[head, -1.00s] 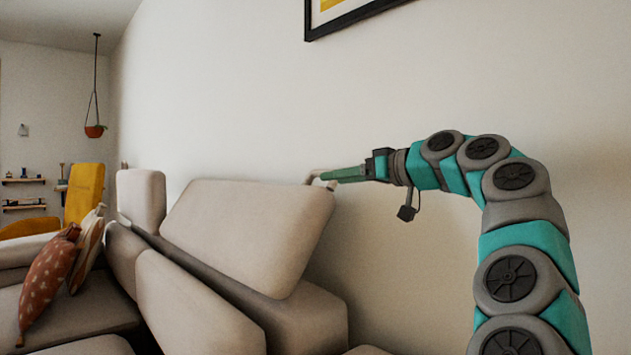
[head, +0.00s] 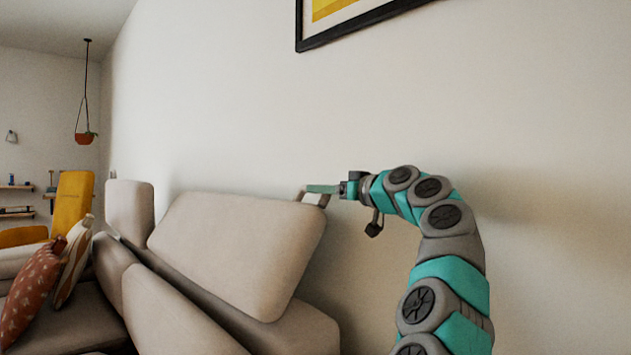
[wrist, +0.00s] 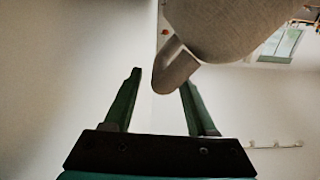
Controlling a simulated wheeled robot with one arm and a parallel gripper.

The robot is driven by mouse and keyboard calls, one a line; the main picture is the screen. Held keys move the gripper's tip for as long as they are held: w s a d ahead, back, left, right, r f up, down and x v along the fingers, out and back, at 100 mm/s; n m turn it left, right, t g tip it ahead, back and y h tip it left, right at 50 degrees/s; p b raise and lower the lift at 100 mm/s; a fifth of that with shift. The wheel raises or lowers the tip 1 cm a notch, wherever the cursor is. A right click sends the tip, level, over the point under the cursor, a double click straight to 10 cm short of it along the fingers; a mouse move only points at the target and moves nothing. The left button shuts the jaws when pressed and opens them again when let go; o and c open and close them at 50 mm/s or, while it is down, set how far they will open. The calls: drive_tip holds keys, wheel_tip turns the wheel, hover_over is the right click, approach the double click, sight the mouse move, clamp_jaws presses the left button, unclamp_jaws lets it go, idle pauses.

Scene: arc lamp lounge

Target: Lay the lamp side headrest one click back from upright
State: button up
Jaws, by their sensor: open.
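The near beige headrest (head: 235,250) stands at the wall end of the sofa as a big slanted slab. A farther beige headrest (head: 130,208) looks upright. No lamp shows, so I cannot confirm from these frames which one is on the lamp side. My gripper (head: 308,192) is at the near headrest's upper right corner. In the wrist view my gripper (wrist: 160,78) is open, and a beige-grey tab (wrist: 174,72) below the headrest edge (wrist: 235,25) reaches between its fingers. I cannot tell whether either finger touches it.
The plain wall (head: 520,150) runs close behind the headrest and my arm. A framed picture (head: 350,20) hangs above. Patterned cushions (head: 30,290) lie on the sofa at left, with a yellow chair (head: 74,205) beyond. The space above the headrest is clear.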

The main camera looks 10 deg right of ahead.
drive_tip(key=shift+p+x, duration=0.45)
drive_tip(key=shift+x, duration=1.2)
clamp_jaws()
drive_tip(key=shift+d, duration=0.1)
